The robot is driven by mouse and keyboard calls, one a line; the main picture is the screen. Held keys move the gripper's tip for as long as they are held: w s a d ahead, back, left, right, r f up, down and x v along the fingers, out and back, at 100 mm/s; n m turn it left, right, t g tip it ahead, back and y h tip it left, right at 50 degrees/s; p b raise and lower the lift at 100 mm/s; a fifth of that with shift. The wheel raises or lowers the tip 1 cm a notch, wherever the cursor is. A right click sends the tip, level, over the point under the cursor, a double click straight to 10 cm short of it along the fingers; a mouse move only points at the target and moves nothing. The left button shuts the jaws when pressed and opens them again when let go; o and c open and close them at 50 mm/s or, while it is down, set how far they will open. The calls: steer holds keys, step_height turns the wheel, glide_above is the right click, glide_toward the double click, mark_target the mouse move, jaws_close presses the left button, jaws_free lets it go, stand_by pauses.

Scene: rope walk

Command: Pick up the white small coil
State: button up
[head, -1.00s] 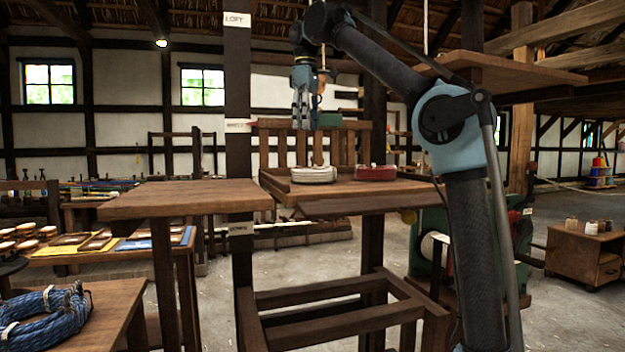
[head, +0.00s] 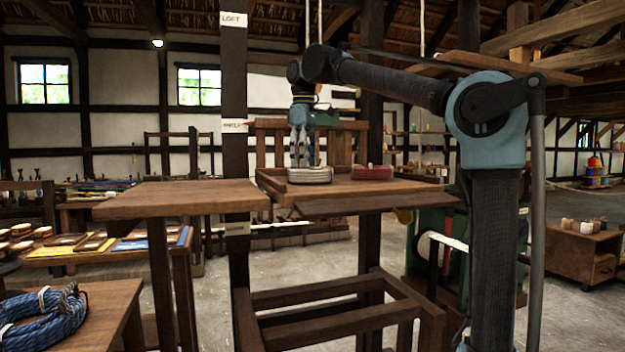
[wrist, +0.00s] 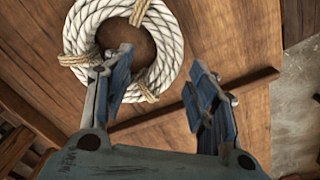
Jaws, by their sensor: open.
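The white small coil (head: 310,174) lies flat on a wooden tray-like shelf (head: 390,187), with a raised edge strip around it. In the wrist view the white coil (wrist: 168,30) is a ring of twisted rope bound with tan ties, and its upper part is cut off by the frame. My gripper (head: 303,163) is just above the coil in the head view.
A red coil (head: 372,173) lies right of the white one on the same shelf. A bare wooden board (head: 180,197) is at the left, beside a dark post (head: 234,110). A slatted back (head: 345,145) stands behind the coils. Blue rope (head: 42,318) lies at lower left.

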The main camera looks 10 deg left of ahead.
mark_target(305, 173)
steer(key=shift+s+d+f, duration=0.1)
steer(key=shift+f, duration=1.1)
steer(key=shift+s+d+f, duration=0.1)
steer(key=shift+f, duration=1.05)
jaws_close()
